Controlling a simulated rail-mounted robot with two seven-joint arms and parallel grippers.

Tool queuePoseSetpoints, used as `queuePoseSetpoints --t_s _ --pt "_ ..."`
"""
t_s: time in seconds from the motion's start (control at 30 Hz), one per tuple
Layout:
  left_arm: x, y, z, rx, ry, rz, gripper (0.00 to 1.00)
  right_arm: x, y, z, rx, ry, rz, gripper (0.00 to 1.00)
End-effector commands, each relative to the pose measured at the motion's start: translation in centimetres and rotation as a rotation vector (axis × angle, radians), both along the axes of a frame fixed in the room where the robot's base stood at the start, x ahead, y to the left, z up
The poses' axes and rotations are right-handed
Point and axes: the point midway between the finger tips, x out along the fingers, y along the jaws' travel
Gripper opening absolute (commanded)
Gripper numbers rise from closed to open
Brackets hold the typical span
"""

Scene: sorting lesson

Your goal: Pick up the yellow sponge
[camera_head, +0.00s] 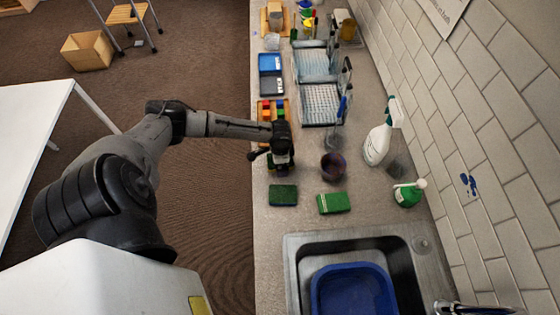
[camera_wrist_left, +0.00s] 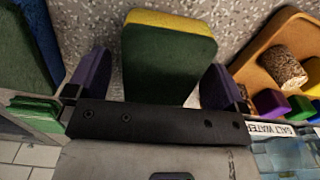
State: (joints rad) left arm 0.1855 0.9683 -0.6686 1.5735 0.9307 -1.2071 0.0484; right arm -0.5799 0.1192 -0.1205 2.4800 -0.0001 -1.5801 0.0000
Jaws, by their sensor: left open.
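The yellow sponge (camera_wrist_left: 175,19) shows in the left wrist view as a block with a dark green top and a yellow edge along its far side. It lies between the two purple fingertips of my left gripper (camera_wrist_left: 155,82). The gripper is open. A gap shows on the sponge's left side; on the right, the finger overlaps or nearly meets its edge. In the head view my left gripper (camera_head: 278,160) is low over the counter and hides the sponge. My right gripper is in neither view.
A dark green pad (camera_head: 283,195) and a green pack (camera_head: 333,203) lie nearer the sink (camera_head: 293,250). A purple cup (camera_head: 333,166) and spray bottle (camera_head: 378,143) stand to the right. A tray (camera_wrist_left: 249,68) of coloured blocks is beyond the gripper.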

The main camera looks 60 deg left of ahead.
Motion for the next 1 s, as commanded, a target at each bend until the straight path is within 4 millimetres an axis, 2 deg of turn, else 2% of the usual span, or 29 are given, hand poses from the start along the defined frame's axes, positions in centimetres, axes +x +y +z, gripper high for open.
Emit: queuePoseSetpoints --t_s 0.07,0.63,1.0 --pt "0.01 0.0 0.02 0.0 0.0 0.0 0.99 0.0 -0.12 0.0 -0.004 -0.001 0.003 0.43" --pt "0.0 0.01 0.05 0.0 0.0 0.0 0.46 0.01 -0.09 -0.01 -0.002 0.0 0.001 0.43" --pt "0.03 0.06 0.74 0.001 -0.001 -0.001 0.46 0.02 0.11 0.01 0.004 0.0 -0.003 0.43"
